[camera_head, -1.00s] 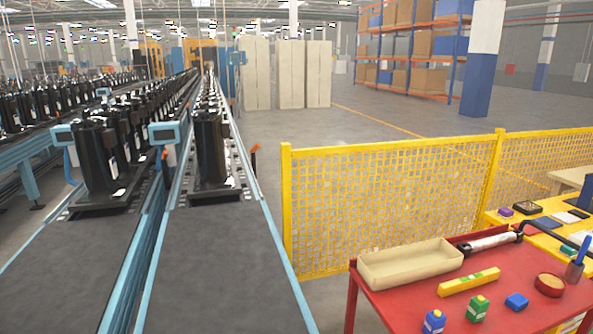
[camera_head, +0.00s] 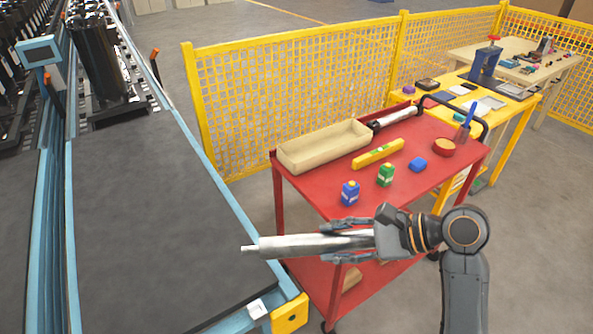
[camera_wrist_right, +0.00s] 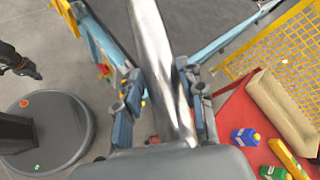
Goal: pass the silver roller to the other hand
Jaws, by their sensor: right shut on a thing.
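The silver roller (camera_head: 290,246) is a smooth metal cylinder with a thin stub at its left end. My right gripper (camera_head: 338,242) is shut on it near its right end and holds it roughly level, pointing left. In the right wrist view the roller (camera_wrist_right: 150,45) runs up between the two finger pads of my right gripper (camera_wrist_right: 162,115). Its gripped end is partly hidden by the gripper. A dark shape at the left edge of the right wrist view appears to be my left gripper (camera_wrist_right: 22,65), apart from the roller; its jaw state is unclear. It is not in the head view.
A red trolley (camera_head: 440,188) carries a beige tray (camera_head: 325,148), a yellow level (camera_head: 378,153), blue and green bottles and a silver-and-black tool (camera_head: 395,118). The dark conveyor (camera_head: 160,210) lies left, with a yellow corner block (camera_head: 290,315). A yellow fence (camera_head: 300,85) stands behind.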

